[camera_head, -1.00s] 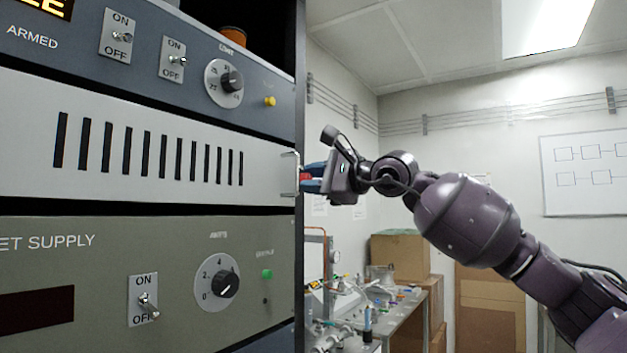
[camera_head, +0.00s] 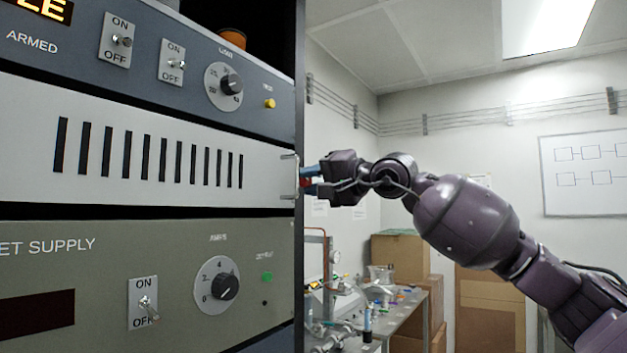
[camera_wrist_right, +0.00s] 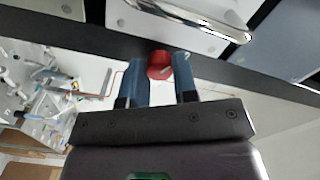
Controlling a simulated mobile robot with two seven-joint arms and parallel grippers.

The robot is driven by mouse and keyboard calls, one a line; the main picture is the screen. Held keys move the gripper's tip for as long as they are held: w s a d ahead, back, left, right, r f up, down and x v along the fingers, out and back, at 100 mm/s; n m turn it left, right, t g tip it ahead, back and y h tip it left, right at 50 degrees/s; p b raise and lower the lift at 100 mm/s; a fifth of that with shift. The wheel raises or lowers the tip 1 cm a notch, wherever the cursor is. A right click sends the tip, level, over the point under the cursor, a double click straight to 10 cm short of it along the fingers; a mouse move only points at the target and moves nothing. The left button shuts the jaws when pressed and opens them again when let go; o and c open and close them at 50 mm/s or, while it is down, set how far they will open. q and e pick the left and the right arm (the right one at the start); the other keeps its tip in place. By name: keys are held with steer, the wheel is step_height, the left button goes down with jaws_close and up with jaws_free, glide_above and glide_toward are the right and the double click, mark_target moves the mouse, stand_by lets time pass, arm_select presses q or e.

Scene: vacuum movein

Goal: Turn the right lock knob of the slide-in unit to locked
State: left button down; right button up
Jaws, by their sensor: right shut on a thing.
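The slide-in unit (camera_head: 268,165) is the pale slotted panel in the rack, with a metal handle at its right end. The handle (camera_wrist_right: 205,18) also shows in the right wrist view. The right lock knob (camera_wrist_right: 159,66) is red and sits between the blue fingertips of my right gripper (camera_wrist_right: 160,78), which is shut on it. In the head view my right gripper (camera_head: 311,180) is at the rack's right edge, beside the handle, and mostly hides the knob. The knob's lock marking does not show. My left gripper is not in view.
A dark panel with switches (camera_head: 173,62) is above the unit, and a green-grey supply panel (camera_head: 110,285) is below it. A cluttered bench (camera_head: 400,312) and cardboard boxes (camera_head: 400,258) stand behind, right of the rack. The space around my right forearm looks clear.

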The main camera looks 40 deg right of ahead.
steer(key=n, duration=0.4)
steer(key=shift+f+n+p, duration=0.1)
steer(key=shift+n+p, duration=0.25)
steer(key=shift+n, duration=0.35)
steer(key=o, duration=0.9)
steer(key=shift+o, duration=0.2)
